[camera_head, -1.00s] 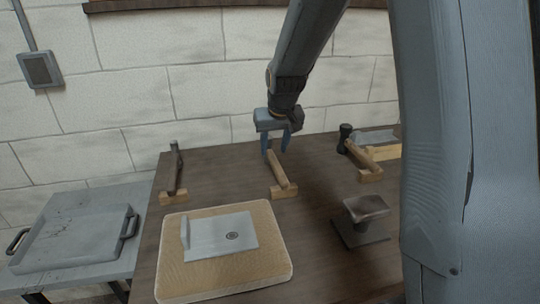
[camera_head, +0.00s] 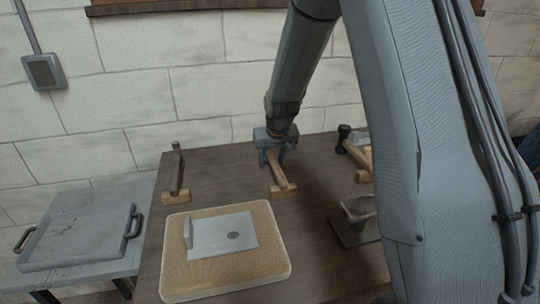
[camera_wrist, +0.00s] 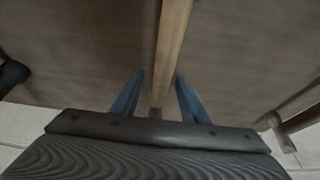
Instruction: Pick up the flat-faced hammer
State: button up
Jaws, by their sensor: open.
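Three hammers lie on the brown bench. The middle hammer's wooden handle (camera_head: 276,166) slopes up from a small wooden block (camera_head: 283,191); its head is hidden by my gripper. My gripper (camera_head: 273,160) is low over the far end of this hammer. In the wrist view, my gripper's blue fingers (camera_wrist: 159,78) are open, with the handle (camera_wrist: 172,38) running between them, apart from both fingers. The left hammer (camera_head: 177,170) rests on its own block. The right hammer has a dark round head (camera_head: 344,138). I cannot tell from the faces which is flat-faced.
A tan board (camera_head: 274,275) with a grey metal plate (camera_head: 222,238) lies at the bench front. A small anvil-like metal block (camera_head: 357,209) stands to the right, partly behind my arm. A grey tray (camera_head: 75,240) sits on a side table at left. A brick wall is behind.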

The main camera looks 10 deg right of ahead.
jog(key=shift+f, duration=0.3)
dwell(0.5)
grip_shut()
